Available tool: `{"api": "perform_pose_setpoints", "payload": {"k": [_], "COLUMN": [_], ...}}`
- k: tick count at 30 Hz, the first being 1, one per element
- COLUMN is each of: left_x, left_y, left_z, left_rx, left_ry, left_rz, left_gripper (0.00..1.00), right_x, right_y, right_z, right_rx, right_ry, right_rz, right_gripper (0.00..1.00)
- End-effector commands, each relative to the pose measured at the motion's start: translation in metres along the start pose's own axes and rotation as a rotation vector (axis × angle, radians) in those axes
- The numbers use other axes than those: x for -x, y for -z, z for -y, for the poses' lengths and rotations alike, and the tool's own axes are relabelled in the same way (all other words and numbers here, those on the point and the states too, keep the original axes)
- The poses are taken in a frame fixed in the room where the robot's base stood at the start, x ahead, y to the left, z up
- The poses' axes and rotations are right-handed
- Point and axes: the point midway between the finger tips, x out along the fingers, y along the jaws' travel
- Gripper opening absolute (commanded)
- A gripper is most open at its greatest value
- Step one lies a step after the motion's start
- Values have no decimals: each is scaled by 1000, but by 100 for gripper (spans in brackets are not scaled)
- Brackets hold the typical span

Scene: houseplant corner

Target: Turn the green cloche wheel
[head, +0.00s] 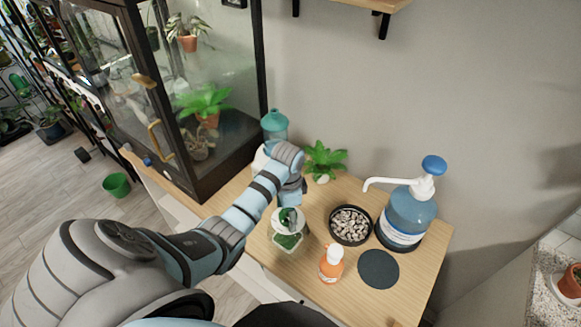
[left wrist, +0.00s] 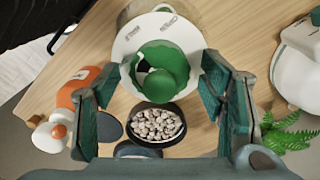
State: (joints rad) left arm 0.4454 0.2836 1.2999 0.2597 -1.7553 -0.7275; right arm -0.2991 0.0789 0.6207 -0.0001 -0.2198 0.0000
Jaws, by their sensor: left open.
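The green cloche wheel (head: 288,215) sits on a white round disc (head: 276,222) near the table's front edge. In the left wrist view the scalloped green wheel (left wrist: 180,62), with a round knob at its middle, lies on the white disc with small printed marks (left wrist: 124,48). My left gripper (left wrist: 160,80) is open, its two dark green fingers on either side of the wheel with gaps showing. In the head view my left gripper (head: 290,196) is just above and behind the wheel, partly hidden by its own arm. My right gripper is not in view.
A black dish of pebbles (head: 350,224), an orange spray bottle (head: 331,263), a dark round mat (head: 378,270) and a blue pump bottle (head: 408,215) stand to the right. A potted fern (head: 325,158) stands behind. A glass cabinet (head: 226,80) stands at the left.

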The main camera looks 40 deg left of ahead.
Motion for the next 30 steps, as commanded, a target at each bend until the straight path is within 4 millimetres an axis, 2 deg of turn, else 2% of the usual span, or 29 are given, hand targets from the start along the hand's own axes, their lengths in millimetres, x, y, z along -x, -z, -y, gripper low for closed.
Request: {"api": "perform_pose_setpoints", "payload": {"k": [4, 13, 23, 30], "left_x": [0, 0, 0, 0], "left_y": [0, 0, 0, 0], "left_z": [0, 0, 0, 0], "left_rx": [0, 0, 38, 163], "left_ry": [0, 0, 0, 0], "left_rz": [0, 0, 0, 0], "left_gripper": [64, 16, 16, 16], "right_x": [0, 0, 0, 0], "right_y": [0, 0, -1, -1], "right_z": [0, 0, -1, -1], "right_rx": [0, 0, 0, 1], "right_ry": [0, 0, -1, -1], "right_rz": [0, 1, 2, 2], "right_gripper": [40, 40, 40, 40]}}
